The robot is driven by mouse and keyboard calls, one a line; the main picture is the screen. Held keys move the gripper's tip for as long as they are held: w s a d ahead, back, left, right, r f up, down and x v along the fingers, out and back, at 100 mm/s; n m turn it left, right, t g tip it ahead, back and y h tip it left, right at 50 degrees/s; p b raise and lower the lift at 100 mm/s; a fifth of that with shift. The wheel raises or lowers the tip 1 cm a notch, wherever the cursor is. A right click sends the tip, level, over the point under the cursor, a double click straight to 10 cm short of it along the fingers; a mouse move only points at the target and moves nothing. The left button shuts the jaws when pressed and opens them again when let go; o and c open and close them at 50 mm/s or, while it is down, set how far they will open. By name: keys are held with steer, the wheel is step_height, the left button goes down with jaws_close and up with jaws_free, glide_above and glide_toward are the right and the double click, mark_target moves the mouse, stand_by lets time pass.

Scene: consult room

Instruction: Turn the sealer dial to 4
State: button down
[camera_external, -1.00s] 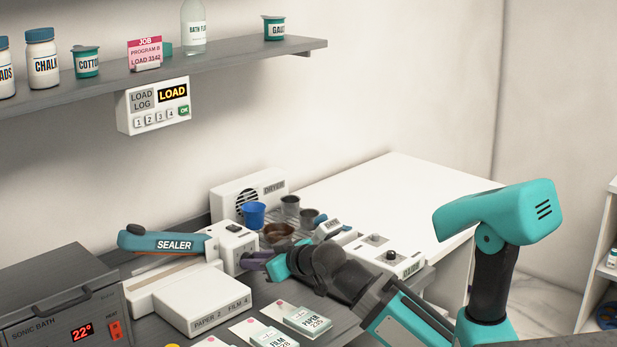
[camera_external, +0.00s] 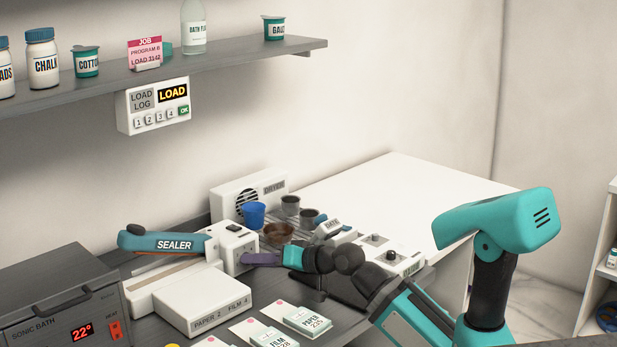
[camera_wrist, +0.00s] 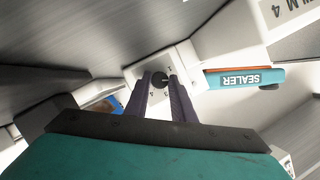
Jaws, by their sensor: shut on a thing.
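The sealer has a teal handle (camera_external: 160,241) and a white end housing (camera_external: 232,238). In the wrist view its handle (camera_wrist: 243,78) appears upside down, at right. A small dark round dial (camera_wrist: 160,82) sits on the housing's face, with tiny marks around it. I cannot read its setting. My gripper (camera_wrist: 160,85) is shut on the dial, with one dark finger at each side. In the external view my gripper (camera_external: 245,259) reaches the housing's right face, and its fingers hide the dial.
A white box labelled PAPER 2 FILM 4 (camera_external: 203,300) stands in front of the sealer. A blue cup (camera_external: 253,214) and a brown bowl (camera_external: 277,233) stand behind my gripper, near the dryer (camera_external: 222,204). A white device (camera_external: 378,241) with a dark knob is at right.

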stand_by(0.3)
steer(key=c, duration=1.5)
jaws_free()
steer(key=shift+d+b, duration=0.15)
steer(key=shift+b, duration=0.2)
steer(key=shift+s+d+r+b, duration=0.1)
steer(key=shift+s+d+b, duration=0.3)
steer(key=shift+b, duration=0.4)
steer(key=b+v, duration=0.3)
steer(key=shift+d, duration=0.15)
steer(key=b+v, duration=0.4)
steer(key=v, duration=0.1)
steer(key=shift+b+v, duration=0.75)
steer(key=shift+v, duration=0.4)
